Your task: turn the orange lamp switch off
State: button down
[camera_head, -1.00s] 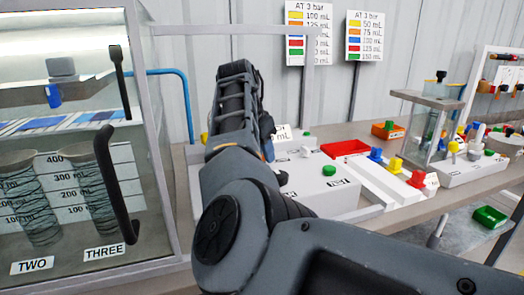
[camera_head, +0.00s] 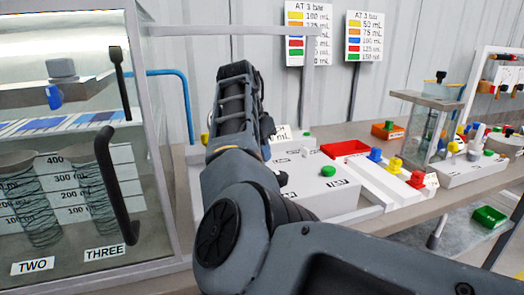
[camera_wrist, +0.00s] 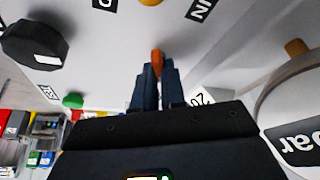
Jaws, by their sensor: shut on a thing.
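The orange lamp switch (camera_wrist: 157,62) shows in the wrist view as a small orange piece at the tips of my gripper (camera_wrist: 156,72). The two dark blue fingers are closed together on it, against a pale panel (camera_wrist: 110,50). In the head view, my arm hides the fingertips and the switch; the white control box (camera_head: 325,190) shows beside my wrist. The switch's exact position is too small to tell.
A black knob (camera_wrist: 35,45) and a green button (camera_wrist: 73,101) lie left of the fingers in the wrist view. A round labelled part (camera_wrist: 290,100) is close on the right. In the head view, a glass cabinet (camera_head: 165,200) stands left and a red tray (camera_head: 345,148) right.

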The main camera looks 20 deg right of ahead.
jog(key=n+p, duration=0.2)
jog(key=p, duration=0.1)
jog(key=shift+r+t, duration=0.25)
jog(key=shift+t, duration=0.05)
jog(key=n+p, duration=0.1)
jog(key=p, duration=0.1)
jog(key=n+t+y+p, duration=0.1)
jog(key=n+p, duration=0.1)
jog(key=shift+s+d+n+p, duration=0.1)
jog(key=shift+d+n+p, duration=0.05)
jog(key=shift+n+p, duration=0.15)
jog(key=n+y+p, duration=0.1)
jog(key=n+p, duration=0.2)
jog(key=shift+y, duration=0.4)
jog(key=shift+f+n+t+y+p, duration=0.15)
jog(key=shift+n+y+p, duration=0.1)
jog(key=shift+n+p, duration=0.5)
jog(key=shift+f+n+t+y+p, duration=0.2)
jog(key=shift+n+p, duration=0.3)
jog(key=shift+n, duration=0.35)
jog(key=shift+r, duration=0.1)
jog(key=c, duration=1.2)
grip_release()
